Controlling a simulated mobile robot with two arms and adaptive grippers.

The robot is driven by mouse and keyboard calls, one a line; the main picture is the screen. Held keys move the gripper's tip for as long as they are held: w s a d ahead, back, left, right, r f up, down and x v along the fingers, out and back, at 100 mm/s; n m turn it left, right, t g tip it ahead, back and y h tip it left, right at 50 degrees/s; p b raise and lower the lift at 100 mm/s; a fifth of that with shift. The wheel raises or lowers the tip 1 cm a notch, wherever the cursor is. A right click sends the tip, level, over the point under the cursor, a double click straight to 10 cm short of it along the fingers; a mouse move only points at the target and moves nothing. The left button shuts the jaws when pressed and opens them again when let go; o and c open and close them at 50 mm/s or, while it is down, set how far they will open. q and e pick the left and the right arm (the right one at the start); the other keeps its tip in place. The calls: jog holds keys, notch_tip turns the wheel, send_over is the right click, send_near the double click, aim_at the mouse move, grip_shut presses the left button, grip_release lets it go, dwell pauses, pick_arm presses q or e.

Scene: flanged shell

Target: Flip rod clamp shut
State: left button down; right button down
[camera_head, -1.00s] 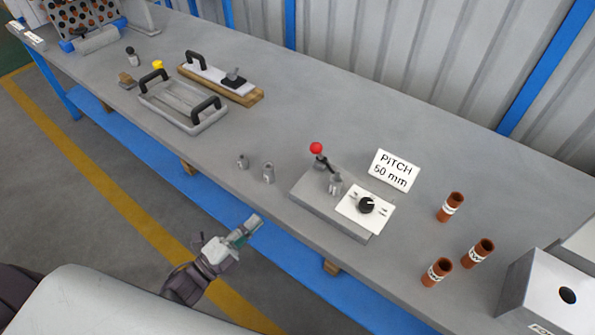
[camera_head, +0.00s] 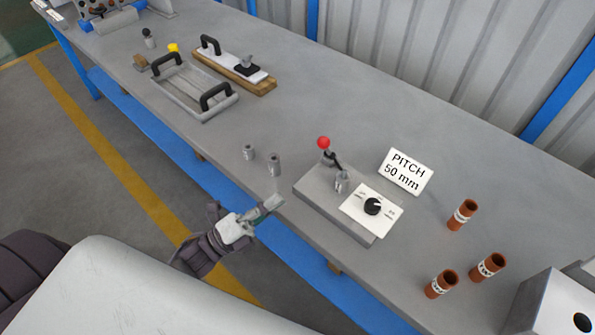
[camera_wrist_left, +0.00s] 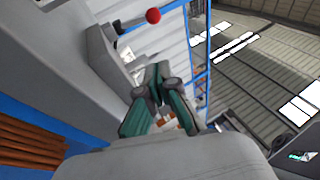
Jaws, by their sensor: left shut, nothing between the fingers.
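The rod clamp fixture (camera_head: 318,206) is a grey block on the bench, with a small grey clamp piece (camera_head: 342,182) on top. Its black lever carries a red ball knob (camera_head: 323,143) and stands tilted up at the back of the block. The red knob also shows at the top of the left wrist view (camera_wrist_left: 153,15). My left gripper (camera_head: 274,202) is shut and empty at the bench's front edge, left of the block and apart from it. Its green-grey fingers show in the left wrist view (camera_wrist_left: 160,82). My right gripper is not in view.
A white plate with a black dial (camera_head: 373,206) is on the block's right part. A "PITCH 50 mm" sign (camera_head: 406,171) stands behind. A handled tray (camera_head: 180,92) lies farther left.

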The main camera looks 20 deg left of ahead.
aim_at(327, 147)
pick_arm(q)
jog(key=p+x, duration=0.2)
jog(key=x, duration=0.8)
jog(key=shift+r, duration=0.15)
jog(key=shift+w+a+r+p, duration=0.15)
jog(key=shift+w+p, duration=0.1)
jog(key=shift+w, duration=0.3)
jog(key=shift+w+a+r+p, duration=0.1)
jog(key=shift+w+a+p, duration=0.15)
jog(key=shift+w, duration=0.35)
jog(key=shift+w+a+r, duration=0.1)
jog(key=shift+w+r, duration=0.05)
jog(key=shift+w, duration=0.45)
